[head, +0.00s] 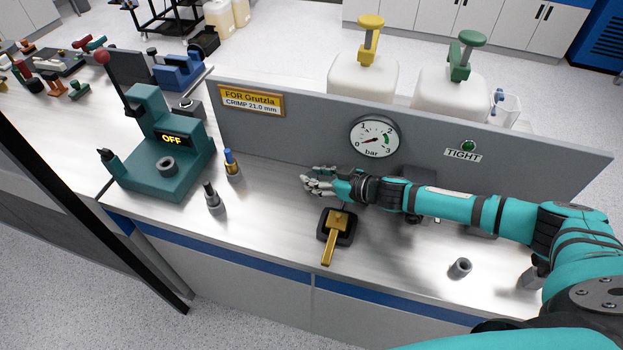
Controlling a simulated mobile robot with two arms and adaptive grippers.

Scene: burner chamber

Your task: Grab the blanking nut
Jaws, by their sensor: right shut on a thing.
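My right gripper (318,183) reaches in from the right, just in front of the grey panel (270,125), low over the bench. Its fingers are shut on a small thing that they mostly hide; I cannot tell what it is. A grey hollow ring or nut (460,267) lies on the bench at the right, apart from the gripper. Another dark grey ring (167,165) sits on the base of the teal press (150,115). I cannot tell which piece is the blanking nut. My left gripper is not in view.
A brass-coloured handled piece on a black block (338,226) stands just in front of the gripper. A blue-topped brass fitting (232,163) and a grey fitting (212,196) stand to its left. The panel carries a gauge (375,137). The front middle bench is mostly free.

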